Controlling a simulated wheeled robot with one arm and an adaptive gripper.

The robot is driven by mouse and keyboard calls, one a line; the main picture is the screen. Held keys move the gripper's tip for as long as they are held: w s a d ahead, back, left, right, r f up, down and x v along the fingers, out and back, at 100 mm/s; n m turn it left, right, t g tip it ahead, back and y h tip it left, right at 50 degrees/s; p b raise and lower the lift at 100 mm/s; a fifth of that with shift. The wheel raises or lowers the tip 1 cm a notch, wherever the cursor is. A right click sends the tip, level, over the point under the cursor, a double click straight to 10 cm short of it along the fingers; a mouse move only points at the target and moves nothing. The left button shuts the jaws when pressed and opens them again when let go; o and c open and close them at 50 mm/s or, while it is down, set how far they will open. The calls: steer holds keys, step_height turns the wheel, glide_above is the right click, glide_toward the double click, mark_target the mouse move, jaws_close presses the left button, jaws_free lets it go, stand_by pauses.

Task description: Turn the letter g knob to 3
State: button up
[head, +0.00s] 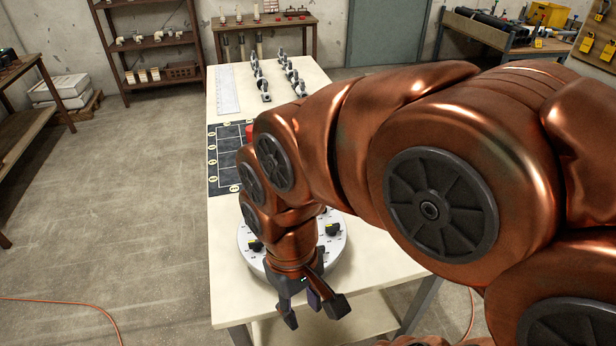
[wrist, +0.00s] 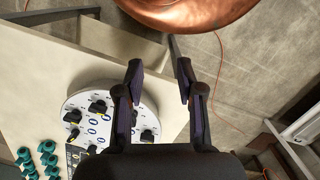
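A round white plate (head: 247,262) with black knobs lies on the near end of the pale table, partly hidden by my arm. In the head view one knob (head: 255,245) shows left of my wrist and another knob (head: 332,229) right of it. The wrist view shows the plate (wrist: 82,98) with several knobs, among them a black knob (wrist: 97,107) and a knob (wrist: 147,136) beside my left finger. The letters are too small to read, so I cannot tell which knob is g. My gripper (head: 314,312) is open and empty near the table's front edge; its fingers stand apart in the wrist view (wrist: 160,68).
A dark gridded mat (head: 224,176) lies behind the plate on the table (head: 232,303). Black and grey fittings (head: 265,92) and a pale ruled strip (head: 228,90) lie farther back. Teal pieces (wrist: 47,158) show in the wrist view. Open floor (head: 130,210) lies to the left.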

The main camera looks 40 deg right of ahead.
steer(key=w+d+r+n, duration=0.1)
steer(key=w+d+r, duration=0.15)
steer(key=w, duration=0.75)
steer(key=shift+t, duration=0.9)
steer(key=w+d+f, duration=0.1)
steer(key=w+d, duration=0.5)
steer(key=w+d+f, duration=0.1)
steer(key=w+d, duration=0.5)
steer(key=w, duration=0.1)
steer(key=w+d+f, duration=0.1)
steer(key=w+d, duration=0.5)
steer(key=shift+w+d+f, duration=0.15)
steer(key=shift+w+f, duration=0.1)
steer(key=shift+f, duration=0.05)
steer(key=shift+w+d+f, duration=0.1)
steer(key=shift+d+f, duration=0.05)
steer(key=shift+f, duration=0.25)
steer(key=shift+f+p, duration=0.95)
steer(key=shift+f, duration=2.55)
jaws_close()
